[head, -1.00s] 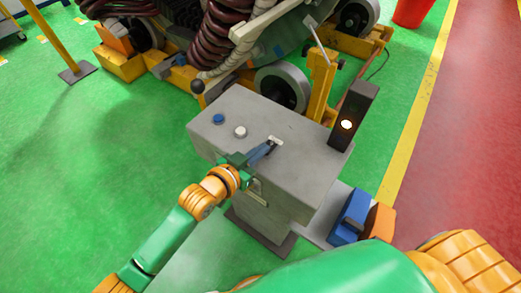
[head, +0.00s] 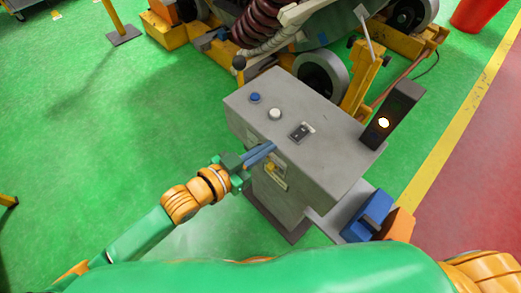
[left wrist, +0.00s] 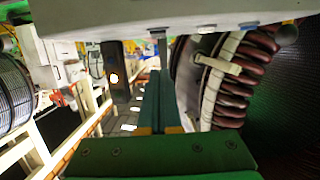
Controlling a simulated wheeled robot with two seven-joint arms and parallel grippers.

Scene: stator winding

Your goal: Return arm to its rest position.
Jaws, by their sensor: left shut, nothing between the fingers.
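My left gripper (head: 262,153) is shut and empty in the head view, beside the left front edge of the grey control box (head: 318,160). It looks close to the box's front face; I cannot tell if it touches. My left arm reaches in from the lower left. In the left wrist view the shut fingers (left wrist: 158,100) point away from the camera. The box top carries a blue button (head: 255,97), a white button (head: 275,113) and a dark switch (head: 301,131). My right gripper is not in view.
A dark post with a lit lamp (head: 384,123) stands at the box's right end. The winding machine with yellow frame (head: 360,85) is behind. A blue block (head: 367,215) sits right. Green floor at left (head: 90,130) is clear.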

